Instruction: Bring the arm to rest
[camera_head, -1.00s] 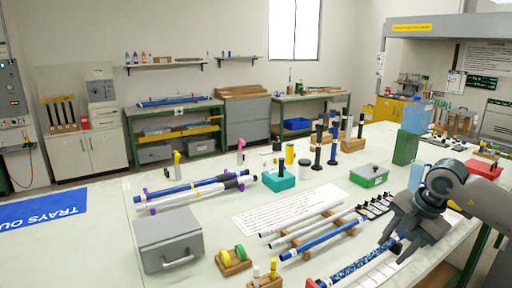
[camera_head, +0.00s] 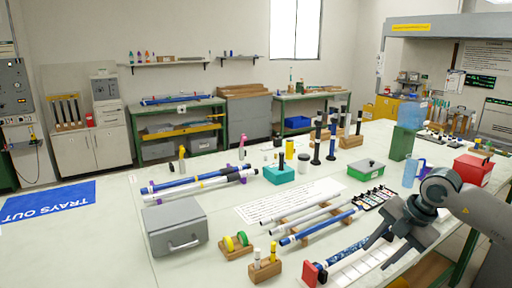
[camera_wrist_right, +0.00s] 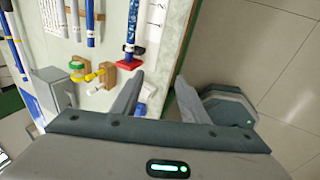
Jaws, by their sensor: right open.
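My right gripper (camera_head: 378,254) is at the right front of the table in the head view, its arm coming in from the right. Its two fingers are apart and nothing is between them, as the right wrist view (camera_wrist_right: 156,88) also shows. It hangs above the table's front edge, near a dark blue patterned rod (camera_head: 340,259) with a red end piece (camera_head: 309,274). The gripper covers part of the table there. My left gripper is not in view.
Grey and blue rods (camera_head: 318,228) lie on wooden rests left of the gripper. A grey box (camera_head: 176,227), a tape holder (camera_head: 235,244), a green bin (camera_head: 366,170), a blue jug (camera_head: 411,173) and a red box (camera_head: 473,170) stand around. Floor (camera_wrist_right: 260,50) shows beyond the table edge.

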